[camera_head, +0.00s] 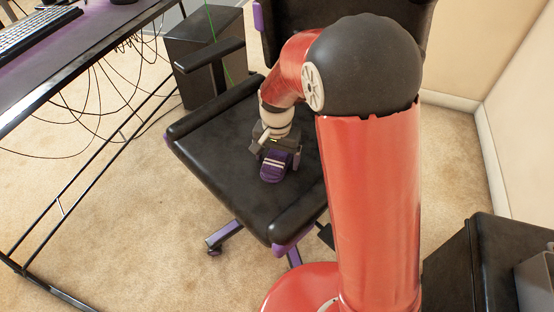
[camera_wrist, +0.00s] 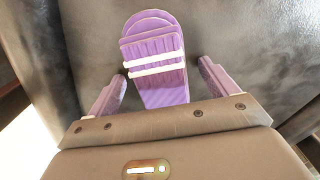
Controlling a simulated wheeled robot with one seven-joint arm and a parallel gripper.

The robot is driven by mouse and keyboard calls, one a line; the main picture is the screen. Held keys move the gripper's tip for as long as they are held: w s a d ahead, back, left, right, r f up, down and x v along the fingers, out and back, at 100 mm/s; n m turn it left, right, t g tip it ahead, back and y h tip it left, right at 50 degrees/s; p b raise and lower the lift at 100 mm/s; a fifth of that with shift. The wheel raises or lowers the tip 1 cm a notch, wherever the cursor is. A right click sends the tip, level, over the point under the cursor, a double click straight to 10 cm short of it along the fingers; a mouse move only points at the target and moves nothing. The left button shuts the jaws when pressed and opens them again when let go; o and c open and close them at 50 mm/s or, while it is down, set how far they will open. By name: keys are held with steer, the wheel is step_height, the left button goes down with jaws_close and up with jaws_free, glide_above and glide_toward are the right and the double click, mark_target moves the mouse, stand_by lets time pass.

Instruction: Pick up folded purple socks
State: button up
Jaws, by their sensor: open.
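The folded purple socks (camera_head: 273,166) lie on the seat of a black office chair (camera_head: 222,166). In the wrist view the socks (camera_wrist: 153,62) are light purple with two white stripes, and their near end lies between the fingers. My gripper (camera_wrist: 162,78) is open, with one finger on each side of the socks and a gap visible on both sides. In the head view my gripper (camera_head: 276,158) is low over the seat at the socks. Whether the fingers touch the seat cannot be told.
The chair's armrest (camera_head: 209,55) stands at the left of the seat. A desk (camera_head: 75,55) with a keyboard (camera_head: 32,32) is at the upper left, with cables hanging below. A dark box (camera_head: 203,60) stands behind the chair. A black cabinet (camera_head: 480,262) is at the lower right.

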steer(key=shift+c, duration=0.4)
steer(key=c, duration=1)
steer(key=shift+r, duration=0.1)
